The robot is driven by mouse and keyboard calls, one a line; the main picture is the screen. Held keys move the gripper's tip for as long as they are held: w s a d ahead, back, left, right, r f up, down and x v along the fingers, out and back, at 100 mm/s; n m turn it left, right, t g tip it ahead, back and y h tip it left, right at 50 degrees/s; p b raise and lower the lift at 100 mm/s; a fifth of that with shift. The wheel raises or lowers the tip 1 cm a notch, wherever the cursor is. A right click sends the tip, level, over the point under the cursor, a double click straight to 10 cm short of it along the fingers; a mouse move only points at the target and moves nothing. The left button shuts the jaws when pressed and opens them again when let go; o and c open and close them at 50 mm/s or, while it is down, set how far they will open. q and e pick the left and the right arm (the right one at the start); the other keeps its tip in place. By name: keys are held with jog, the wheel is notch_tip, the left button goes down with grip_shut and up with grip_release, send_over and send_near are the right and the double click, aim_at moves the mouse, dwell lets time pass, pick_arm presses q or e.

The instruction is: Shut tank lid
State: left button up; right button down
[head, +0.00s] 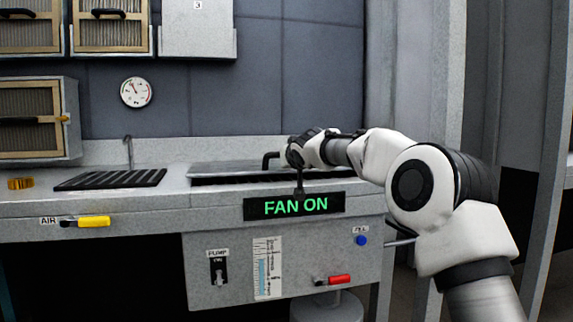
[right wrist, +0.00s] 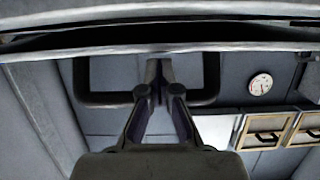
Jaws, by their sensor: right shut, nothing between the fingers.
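The tank lid (head: 222,168) is a flat grey slab on the right part of the counter in the head view. A dark gap shows beneath its front edge, so it appears slightly raised. Its black handle (head: 270,160) sticks up at the front, partly hidden by my right gripper (head: 292,156). In the right wrist view, the handle (right wrist: 95,98) is a wide black U below the pale lid edge (right wrist: 230,48). My right gripper (right wrist: 158,68) is shut and empty, its fingers overlapping the middle of the handle bar. Contact cannot be told. My left gripper is not in view.
A lit FAN ON sign (head: 295,205) stands at the tank front. Below it are a pump switch (head: 218,268), a level gauge (head: 267,268), a red valve handle (head: 338,280) and a blue fill knob (head: 361,240). A yellow air handle (head: 93,221) and black grate (head: 110,179) lie left.

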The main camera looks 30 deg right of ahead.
jog(key=shift+s, duration=0.1)
jog(key=v, duration=1.2)
jog(key=w+a+f+n+g+y, duration=0.1)
jog(key=a+f, duration=0.2)
jog(key=f, duration=0.6)
jog(key=w+a+f+n+g+y, duration=0.15)
jog(key=a+f, duration=0.25)
jog(key=f, duration=0.4)
jog(key=a+f+g+y, duration=0.1)
jog(key=a+f+y, duration=0.15)
jog(key=f, duration=0.65)
jog(key=s+a+f+g+y+p, duration=0.15)
jog(key=s+a+f, duration=0.25)
jog(key=f, duration=0.6)
jog(key=s+a+f+g, duration=0.2)
jog(key=s+a+f, duration=0.15)
jog(key=f, duration=0.65)
jog(key=s+a+f+g+p, duration=0.1)
jog(key=s+a+f+g, duration=0.25)
jog(key=s+f, duration=1.25)
jog(key=s+d+f+g+h, duration=0.1)
jog(key=s+f+g, duration=0.15)
jog(key=s, duration=0.75)
jog(key=s+d+f+g+h, duration=0.1)
jog(key=s+f, duration=0.2)
jog(key=s, duration=0.7)
notch_tip(320, 180, up, 39)
jog(key=p, duration=3.9)
jog(key=shift+f+n, duration=0.2)
jog(key=shift+n, duration=0.15)
